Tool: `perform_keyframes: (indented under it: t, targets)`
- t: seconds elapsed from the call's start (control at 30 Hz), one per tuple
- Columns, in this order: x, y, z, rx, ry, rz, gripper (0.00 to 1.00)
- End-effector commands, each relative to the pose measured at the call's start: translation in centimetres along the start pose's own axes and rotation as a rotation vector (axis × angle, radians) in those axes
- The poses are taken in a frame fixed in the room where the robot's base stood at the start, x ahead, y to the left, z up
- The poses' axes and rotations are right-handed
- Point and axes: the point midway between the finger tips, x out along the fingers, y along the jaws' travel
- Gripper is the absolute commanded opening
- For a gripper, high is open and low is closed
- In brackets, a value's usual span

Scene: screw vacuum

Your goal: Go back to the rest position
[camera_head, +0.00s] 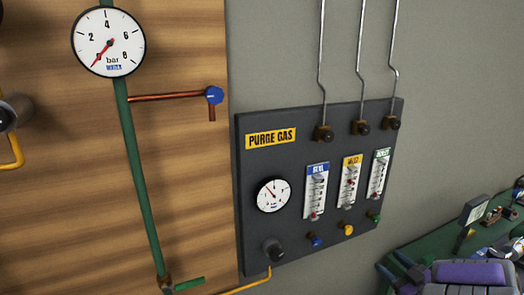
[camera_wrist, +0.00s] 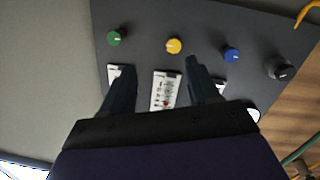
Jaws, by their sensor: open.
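In the wrist view, my gripper (camera_wrist: 157,66) is open. Its two dark fingers are apart, with nothing held between them. Behind them is the dark purge gas panel (camera_wrist: 150,14), seen upside down. A white flowmeter (camera_wrist: 164,90) shows between the fingers; parts of others are hidden by the fingers and the gripper body. The yellow knob (camera_wrist: 174,45) is just past the fingertips, with the green knob (camera_wrist: 114,38) to its left and the blue knob (camera_wrist: 231,54) to its right. In the head view, the whole panel (camera_head: 258,225) shows on the wall.
A bar gauge (camera_head: 108,41) and a green pipe (camera_head: 139,170) are on the wooden board (camera_head: 195,160) at left. Thin metal pipes (camera_head: 358,50) rise from the panel. A green surface (camera_head: 420,247) with clutter is at lower right. The grey wall (camera_head: 450,100) is bare above it.

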Motion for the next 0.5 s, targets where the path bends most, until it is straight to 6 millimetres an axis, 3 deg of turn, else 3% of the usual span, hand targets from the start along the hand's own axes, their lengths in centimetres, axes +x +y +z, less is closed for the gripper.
perform_keyframes:
  t: [0.1, 0.23, 0.4, 0.5]
  targets:
    - [1.2, 1.7, -0.7, -0.077, -0.131, 0.078, 0.6]
    - [1.3, 3.7, -1.6, -0.133, -0.292, 0.192, 0.6]
    - [0.0, 5.1, -3.3, -0.149, -0.481, 0.339, 0.6]
    - [-1.4, 5.0, -4.1, -0.125, -0.588, 0.413, 0.6]
